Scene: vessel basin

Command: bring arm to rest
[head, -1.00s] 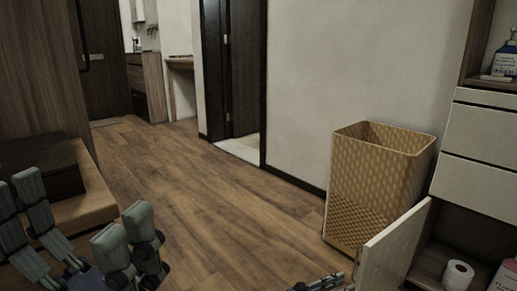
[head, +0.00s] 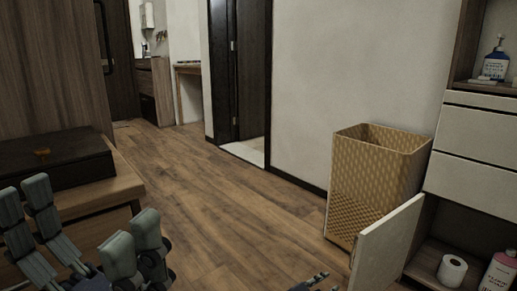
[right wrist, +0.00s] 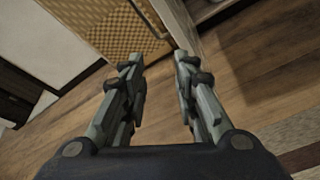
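My left gripper (head: 88,212) is at the lower left of the head view, with its grey fingers spread wide apart and nothing between them. Only a small part of my right gripper (head: 312,283) shows at the bottom edge of the head view. In the right wrist view my right gripper (right wrist: 160,62) has its two fingers apart, with bare floor between them. It is empty and points towards the open cabinet door and the wicker basket.
A tall wicker basket (head: 372,190) stands by the wall. An open white cabinet door (head: 386,245) juts out beside it, with a toilet roll (head: 452,270) and a pink bottle (head: 498,272) inside. A dark box (head: 55,160) lies on a wooden bench (head: 118,190) at left. The middle floor is clear.

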